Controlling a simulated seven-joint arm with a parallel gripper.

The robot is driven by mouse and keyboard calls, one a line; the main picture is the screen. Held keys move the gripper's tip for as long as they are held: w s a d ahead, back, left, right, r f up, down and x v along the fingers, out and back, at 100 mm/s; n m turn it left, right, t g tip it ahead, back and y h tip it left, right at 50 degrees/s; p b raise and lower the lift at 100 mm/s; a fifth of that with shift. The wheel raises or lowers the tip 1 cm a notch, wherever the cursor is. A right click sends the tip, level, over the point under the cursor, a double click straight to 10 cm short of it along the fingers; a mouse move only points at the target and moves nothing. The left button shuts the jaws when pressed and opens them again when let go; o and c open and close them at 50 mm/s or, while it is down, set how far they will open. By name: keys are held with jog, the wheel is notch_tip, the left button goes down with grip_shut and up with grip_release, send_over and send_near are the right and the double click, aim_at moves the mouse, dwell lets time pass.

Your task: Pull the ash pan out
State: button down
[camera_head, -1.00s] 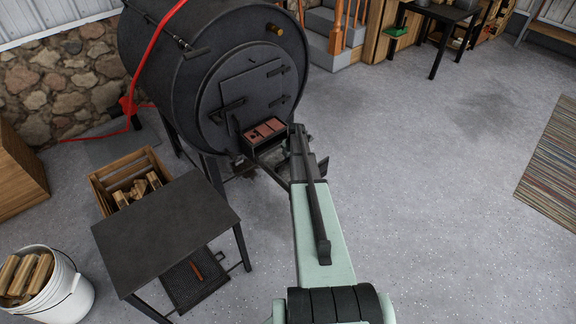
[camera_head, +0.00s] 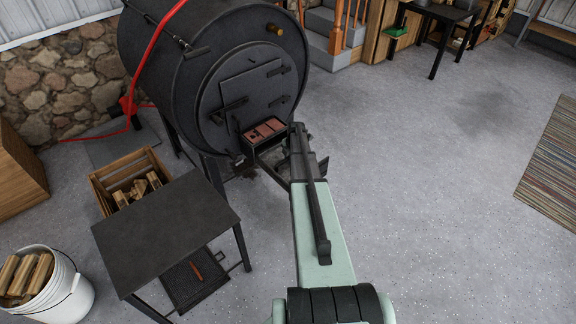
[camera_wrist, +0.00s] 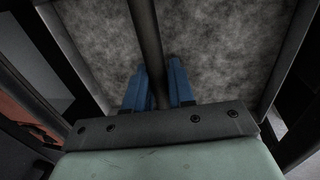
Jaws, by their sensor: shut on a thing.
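The black barrel stove (camera_head: 200,75) stands at the upper left of the head view, its round front facing my arm. In the wrist view, the blue fingers of my gripper (camera_wrist: 158,82) are closed on a dark bar (camera_wrist: 145,30), which looks like the ash pan's handle. Beyond the fingers is a mottled grey surface (camera_wrist: 215,50) inside dark edges; it looks like ash in the pan, but I cannot be sure. In the head view my arm hides most of the grip and pan. A dark open box with reddish-brown blocks (camera_head: 265,129) shows low on the stove front.
A dark table (camera_head: 165,230) stands at the left, with a wooden crate of split wood (camera_head: 105,180) behind it. A white bucket of wood (camera_head: 70,295) is at the lower left. A red pipe (camera_head: 150,60) runs by the stove.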

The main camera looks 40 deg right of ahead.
jog(key=shift+r, duration=1.05)
dwell(0.8)
jog(key=shift+r, duration=2)
jog(key=shift+r, duration=0.25)
jog(key=shift+r, duration=1.35)
jog(key=shift+r, duration=0.1)
